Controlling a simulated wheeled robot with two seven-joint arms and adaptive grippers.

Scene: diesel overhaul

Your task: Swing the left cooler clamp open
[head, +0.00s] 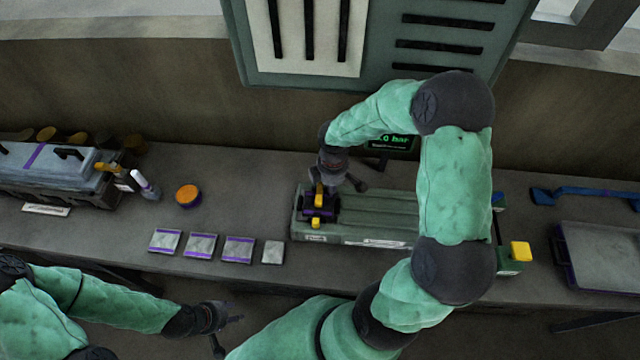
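The cooler (385,215) is a long grey-green ribbed block on the bench. Its left clamp (318,208), dark purple with yellow parts, sits at the cooler's left end. My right gripper (336,184) reaches down over that end, with its fingers spread close to the clamp's yellow upper part. I cannot tell whether it touches the clamp. My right arm hides part of the cooler's right side. A yellow block (521,251) shows at the right end. My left gripper (229,334) is open and empty in front of the bench, low in the view.
Several small labelled plates (201,245) lie left of the cooler, with an orange-topped round container (188,195) behind them. A grey toolbox (58,178) stands far left. A small display (392,142) stands behind the cooler. A blue tool (585,194) and a tray (556,262) are at right.

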